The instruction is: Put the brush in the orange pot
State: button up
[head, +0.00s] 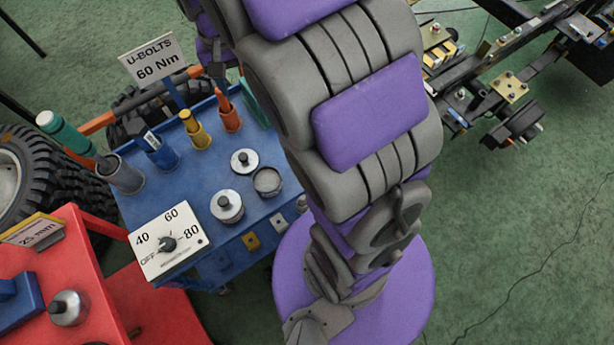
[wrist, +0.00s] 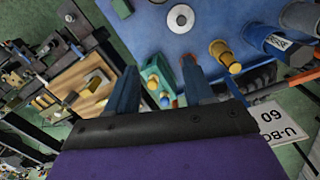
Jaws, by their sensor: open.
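The orange pot (head: 229,116) stands near the far edge of the blue table, at the end of a row of pots. In the wrist view only a reddish bit of it (wrist: 188,64) shows beside a finger. A long tool with a green handle (head: 66,132), which looks like the brush, leans with its lower end at the mouth of the grey pot (head: 124,176); its bristles do not show. My gripper (wrist: 160,88) is open and empty, its two dark blue fingers wide apart. It hangs over the table's far edge, above a green box (wrist: 153,72) holding small coloured items.
The blue pot (head: 161,153) and yellow pot (head: 197,134) stand between the grey and orange pots. A U-bolts sign (head: 150,60) rises behind the row. Round metal tins (head: 227,207) and a dial plate (head: 168,242) occupy the blue table (head: 190,194). A red table (head: 82,262) stands at left.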

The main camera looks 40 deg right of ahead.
jog(key=s+a+n+g, duration=0.1)
jog(key=s+n, duration=0.2)
jog(key=s, duration=2.4)
jog(key=shift+s+n, duration=0.15)
jog(key=shift+n, duration=0.25)
